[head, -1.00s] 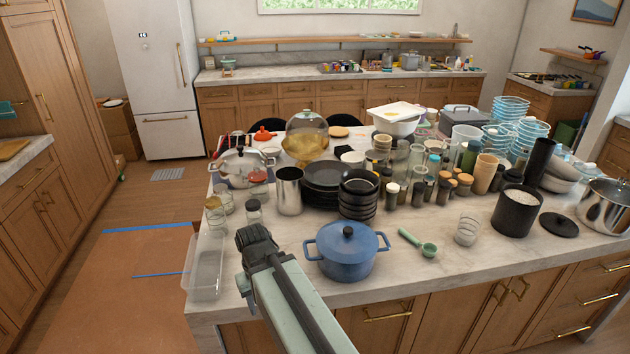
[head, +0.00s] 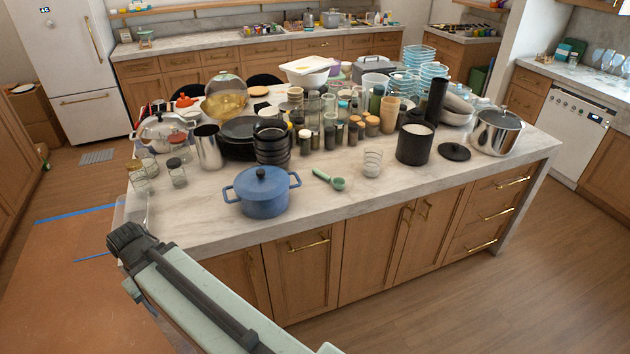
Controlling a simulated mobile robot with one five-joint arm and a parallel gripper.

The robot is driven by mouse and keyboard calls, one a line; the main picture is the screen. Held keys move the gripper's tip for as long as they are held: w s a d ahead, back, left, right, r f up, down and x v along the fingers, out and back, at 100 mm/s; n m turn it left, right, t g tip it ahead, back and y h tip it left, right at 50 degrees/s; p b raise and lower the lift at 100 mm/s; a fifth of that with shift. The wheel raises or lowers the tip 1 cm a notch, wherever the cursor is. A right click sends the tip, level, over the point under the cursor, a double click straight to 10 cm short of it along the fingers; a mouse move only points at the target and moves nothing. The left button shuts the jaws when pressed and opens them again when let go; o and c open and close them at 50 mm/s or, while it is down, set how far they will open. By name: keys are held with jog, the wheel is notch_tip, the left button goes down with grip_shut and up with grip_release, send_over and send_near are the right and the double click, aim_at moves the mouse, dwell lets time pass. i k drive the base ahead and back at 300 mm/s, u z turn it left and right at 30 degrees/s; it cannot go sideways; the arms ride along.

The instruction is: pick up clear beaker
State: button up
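A small clear ribbed glass vessel (head: 372,163) stands upright near the front of the island counter, right of the green scoop. It looks like the clear beaker, though other clear vessels stand farther back, among them a tall clear container (head: 376,66). My arm reaches in from the bottom, and its dark end (head: 132,238) is at the island's front left corner, well left of the glass vessel and apart from it. The fingers of my gripper cannot be made out.
A blue pot (head: 262,192) and green scoop (head: 331,179) lie left of the glass vessel. A black canister (head: 414,144) and a black lid (head: 454,152) are to its right. Jars (head: 330,133) crowd behind. The front counter strip (head: 330,205) is bare.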

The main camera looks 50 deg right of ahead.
aim_at(372, 163)
jog(key=u, duration=2.05)
jog(key=i, duration=0.3)
jog(key=z, duration=3.55)
jog(key=i, duration=0.5)
jog(key=k, duration=0.5)
